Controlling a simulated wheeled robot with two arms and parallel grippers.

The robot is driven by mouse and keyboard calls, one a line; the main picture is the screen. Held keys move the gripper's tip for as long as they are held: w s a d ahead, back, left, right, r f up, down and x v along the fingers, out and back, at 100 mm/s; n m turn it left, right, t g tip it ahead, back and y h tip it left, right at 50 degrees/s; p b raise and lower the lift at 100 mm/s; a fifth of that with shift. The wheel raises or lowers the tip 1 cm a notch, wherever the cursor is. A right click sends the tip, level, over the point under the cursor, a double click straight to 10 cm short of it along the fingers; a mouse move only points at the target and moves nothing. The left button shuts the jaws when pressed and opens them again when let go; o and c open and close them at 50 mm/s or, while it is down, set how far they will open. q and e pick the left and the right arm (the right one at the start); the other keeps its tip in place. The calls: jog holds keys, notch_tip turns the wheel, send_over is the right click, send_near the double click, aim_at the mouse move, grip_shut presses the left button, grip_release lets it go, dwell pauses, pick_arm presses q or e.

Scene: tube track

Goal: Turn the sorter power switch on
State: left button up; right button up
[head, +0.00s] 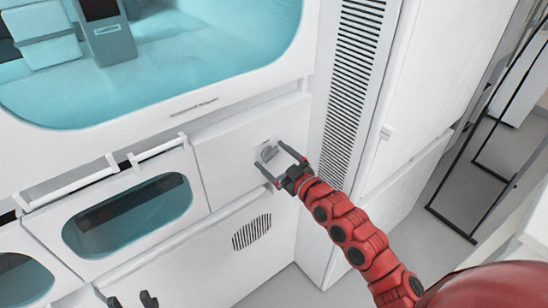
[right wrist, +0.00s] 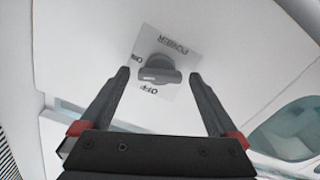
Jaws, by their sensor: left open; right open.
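The sorter power switch is a grey rotary knob (head: 268,153) on a small label plate on the white machine front. In the right wrist view the knob (right wrist: 158,70) lies roughly level across its label, which reads POWER, ON and OFF upside down. I cannot tell for sure which word it points to. My right gripper (head: 278,168) is open, with one finger on each side of the knob; in the right wrist view its fingertips (right wrist: 160,73) show gaps to the knob. My left gripper (head: 131,300) shows only two dark fingertips at the bottom edge, apart and empty.
A large teal-lit window (head: 215,75) is above the switch. Windowed drawers (head: 205,195) with a white bar handle (head: 75,187) are to its left. A round vent grille (head: 252,231) is below, and a slatted vent (head: 350,85) is on the right.

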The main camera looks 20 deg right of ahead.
jog(key=c, duration=1.4)
jog(key=shift+f+b, duration=0.15)
jog(key=shift+b, duration=0.2)
jog(key=shift+d+m+b, duration=0.15)
jog(key=shift+m+b, duration=0.55)
jog(key=shift+b, duration=0.2)
jog(key=shift+r+m, duration=0.2)
jog(key=shift+m, duration=1.3)
jog(key=o, duration=1.4)
